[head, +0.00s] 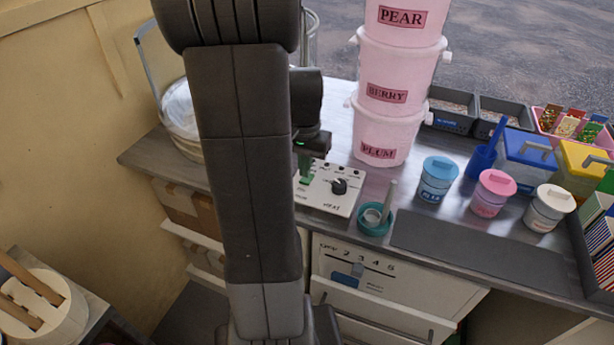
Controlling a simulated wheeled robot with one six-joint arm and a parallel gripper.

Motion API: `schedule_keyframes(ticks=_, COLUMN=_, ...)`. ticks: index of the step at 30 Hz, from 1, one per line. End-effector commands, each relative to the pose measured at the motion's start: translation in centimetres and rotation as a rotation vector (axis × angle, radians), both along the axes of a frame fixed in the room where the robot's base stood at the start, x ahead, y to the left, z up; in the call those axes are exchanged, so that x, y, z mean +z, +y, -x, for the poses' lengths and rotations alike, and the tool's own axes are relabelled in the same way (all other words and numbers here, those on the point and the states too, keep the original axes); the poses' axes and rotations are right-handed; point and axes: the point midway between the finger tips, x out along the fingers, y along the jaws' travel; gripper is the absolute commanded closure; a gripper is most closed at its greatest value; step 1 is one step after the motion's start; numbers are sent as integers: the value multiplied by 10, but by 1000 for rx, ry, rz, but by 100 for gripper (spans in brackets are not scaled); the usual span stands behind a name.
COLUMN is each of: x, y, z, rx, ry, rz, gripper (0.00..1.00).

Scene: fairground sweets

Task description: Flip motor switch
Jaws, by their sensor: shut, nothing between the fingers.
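A white control panel (325,203) lies on the metal counter behind and right of my arm. It has a black knob (339,186) with small marks around it and lettering near its front edge that is too small to read surely. My gripper (306,177) has green fingers and is shut and empty. It points down at the left part of the panel, left of the knob. The fingers and my arm cover that part, so I cannot make out the motor switch or its position, nor whether the fingertips touch the panel.
A teal cup (376,220) with a stick stands close right of the panel. Stacked pink buckets (389,134) stand behind it. A clear-walled machine with a round bowl (180,110) is at left. Lidded jars (437,178) stand at right, behind a bare dark mat (480,246).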

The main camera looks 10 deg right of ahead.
Motion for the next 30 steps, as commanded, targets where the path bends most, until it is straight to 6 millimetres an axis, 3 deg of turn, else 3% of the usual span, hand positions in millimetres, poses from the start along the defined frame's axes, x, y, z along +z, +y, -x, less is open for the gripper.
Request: schedule_keyframes(ticks=30, x=-10, y=0, z=0, rx=0, ry=0, rz=0, gripper=100)
